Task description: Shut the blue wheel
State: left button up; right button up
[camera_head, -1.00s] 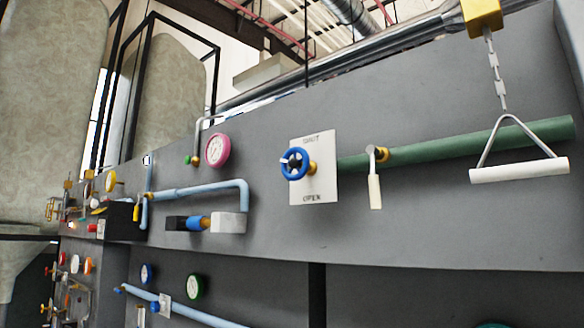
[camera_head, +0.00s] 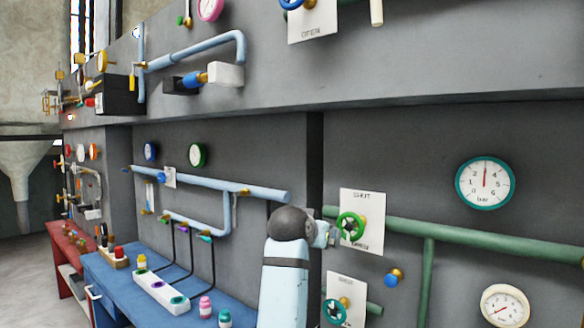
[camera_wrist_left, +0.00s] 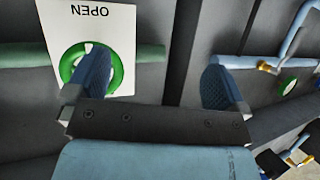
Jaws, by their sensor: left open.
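The blue wheel (camera_head: 292,3) is cut off by the top edge of the head view, mounted on a white plate (camera_head: 313,25) with "OPEN" along its lower edge. The plate's upper part is out of frame. My left gripper (camera_head: 328,236) is well below it, by a green wheel (camera_head: 351,226) on another SHUT/OPEN plate. In the left wrist view my left gripper (camera_wrist_left: 157,85) is open and empty. One finger partly covers the green wheel (camera_wrist_left: 72,68) there; I cannot tell whether they touch. The blue wheel is not seen in that view.
A wall ledge (camera_head: 420,95) runs between the lower panel and the blue wheel. A green pipe (camera_head: 480,237), a teal-rimmed gauge (camera_head: 485,183) and a light blue pipe (camera_head: 215,184) are on the lower wall. A blue bench (camera_head: 110,275) with bottles stands below left.

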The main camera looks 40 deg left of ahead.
aim_at(292, 10)
pick_arm(q)
jog(key=s+a+r+n+t+h+b, duration=0.1)
jog(key=s+r, duration=0.2)
jog(key=r, duration=1.1)
jog(key=s+a+r+t+b, duration=0.1)
jog(key=s+r, duration=0.2)
jog(key=r, duration=1.1)
jog(key=s+d+r+m+t+h+b, duration=0.1)
jog(key=s+d+r+t+h, duration=0.2)
jog(key=s+r, duration=1.7)
jog(key=shift+h, duration=0.4)
jog(key=shift+w+r+p, duration=0.25)
jog(key=shift+w+p, duration=0.15)
jog(key=shift+w, duration=2.25)
jog(key=shift+w+r+p, duration=0.25)
jog(key=shift+w+p, duration=0.1)
jog(key=shift+w, duration=2.3)
jog(key=shift+w+r+p, duration=0.25)
jog(key=shift+w+p, duration=0.15)
jog(key=shift+w, duration=2.25)
pick_arm(e)
jog(key=shift+s+f, duration=0.2)
jog(key=shift+f, duration=0.75)
pick_arm(q)
jog(key=c, duration=0.9)
pick_arm(e)
jog(key=shift+w+r, duration=0.1)
jog(key=shift+r, duration=0.15)
